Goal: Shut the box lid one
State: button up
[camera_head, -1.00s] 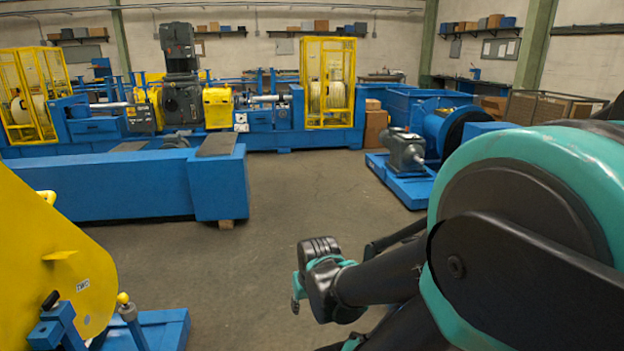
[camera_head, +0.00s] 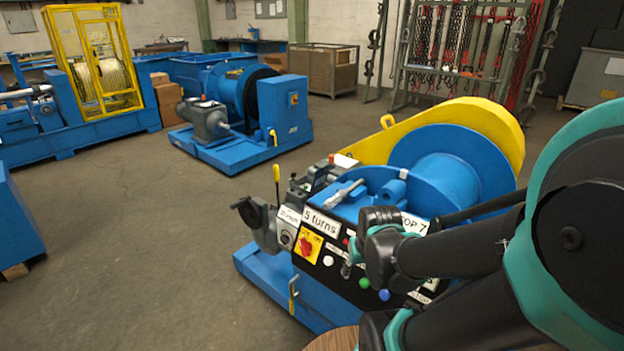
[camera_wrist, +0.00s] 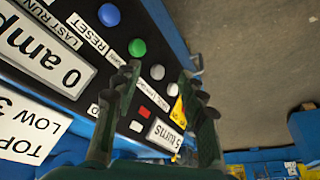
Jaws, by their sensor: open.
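My gripper (camera_wrist: 158,74) shows in the wrist view with its two dark fingers apart and nothing between them. It hangs over a black control panel (camera_wrist: 85,50) with labels and a blue, a green and a grey button; I cannot tell the gap to it. In the head view my dark and teal arm reaches in from the right in front of the same panel (camera_head: 318,262), hiding part of it. No box lid can be clearly made out in either view.
The panel belongs to a blue machine (camera_head: 265,275) with a blue drum (camera_head: 450,165) and yellow guard (camera_head: 505,125). A wooden crate (camera_head: 322,70) and a chain rack (camera_head: 460,60) stand behind. Another blue machine (camera_head: 235,115) is at back left. Floor at left (camera_head: 140,225) is clear.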

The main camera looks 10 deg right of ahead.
aim_at(321, 177)
jog(key=i+j, duration=0.2)
jog(key=j, duration=0.15)
jog(key=i+j+z, duration=0.15)
jog(key=j, duration=0.2)
jog(key=i+j, duration=0.15)
jog(key=j, duration=0.2)
jog(key=i+j+z, duration=0.15)
jog(key=j, duration=0.2)
jog(key=i+j, duration=0.15)
jog(key=j, duration=0.25)
jog(key=i+j+z, duration=0.15)
jog(key=j, duration=0.25)
